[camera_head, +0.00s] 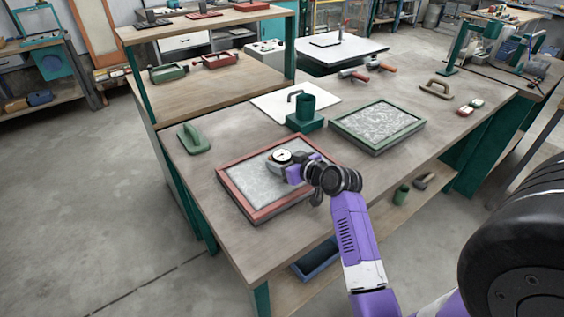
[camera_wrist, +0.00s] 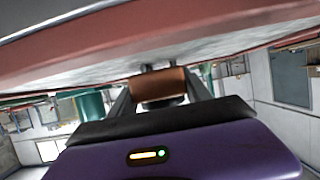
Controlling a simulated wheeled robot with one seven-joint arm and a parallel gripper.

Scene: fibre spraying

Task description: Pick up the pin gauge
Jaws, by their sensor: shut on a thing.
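The pin gauge has a round white dial (camera_head: 282,156) and a dark body, and it is over the grey panel in the red-framed tray (camera_head: 235,193). My gripper (camera_head: 291,166) reaches in from the right and is shut on the gauge. In the wrist view, my fingers (camera_wrist: 160,92) stand on either side of a copper-brown block of the gauge (camera_wrist: 157,81). Two short pins show between the block and the panel's grey surface; I cannot tell whether they touch it. The dial's face is not visible in the wrist view.
A green-framed tray (camera_head: 377,127) lies to the right. A green cup holder (camera_head: 305,114) stands behind, near a white board (camera_head: 270,101). A green-handled float (camera_head: 193,139) lies at left. A raised wooden shelf (camera_head: 217,79) stands at the back left. The table's front edge is bare.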

